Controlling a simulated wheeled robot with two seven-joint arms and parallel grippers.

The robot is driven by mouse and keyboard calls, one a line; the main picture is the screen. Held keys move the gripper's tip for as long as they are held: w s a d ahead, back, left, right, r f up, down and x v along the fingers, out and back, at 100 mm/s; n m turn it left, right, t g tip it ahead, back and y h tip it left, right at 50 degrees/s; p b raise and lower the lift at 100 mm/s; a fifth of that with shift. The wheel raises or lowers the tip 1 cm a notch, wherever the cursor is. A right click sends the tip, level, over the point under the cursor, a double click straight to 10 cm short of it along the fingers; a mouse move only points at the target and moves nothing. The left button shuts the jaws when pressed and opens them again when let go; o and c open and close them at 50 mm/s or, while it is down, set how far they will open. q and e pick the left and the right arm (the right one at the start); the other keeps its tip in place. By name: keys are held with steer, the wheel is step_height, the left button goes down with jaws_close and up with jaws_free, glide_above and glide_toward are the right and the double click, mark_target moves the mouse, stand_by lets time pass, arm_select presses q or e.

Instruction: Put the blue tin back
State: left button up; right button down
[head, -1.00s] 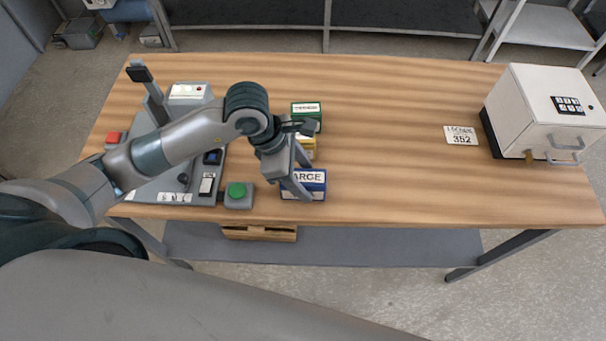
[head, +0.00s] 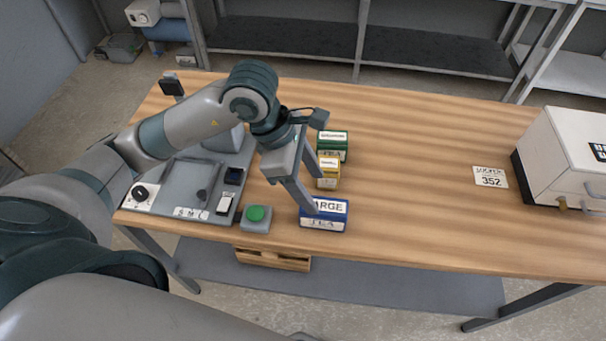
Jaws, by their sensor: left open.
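The blue tin (head: 328,219), with a white label ending in "ARGE", stands upright near the front edge of the wooden table in the head view. Behind it stand a yellow tin (head: 328,181) and a green tin (head: 332,151), roughly in a row. My left gripper (head: 312,204) is open and points down at the blue tin. One finger overlaps the tin's left part in the picture; whether it touches cannot be told. The arm hides part of the table to the left. My right gripper is not in view.
A grey control panel (head: 190,192) with switches and a block with a green button (head: 257,214) lie left of the tins. The table middle is clear.

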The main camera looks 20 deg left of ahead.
arm_select(q)
steer(key=shift+b+v, duration=0.45)
steer(key=shift+v, duration=1.65)
steer(key=shift+s, duration=0.15)
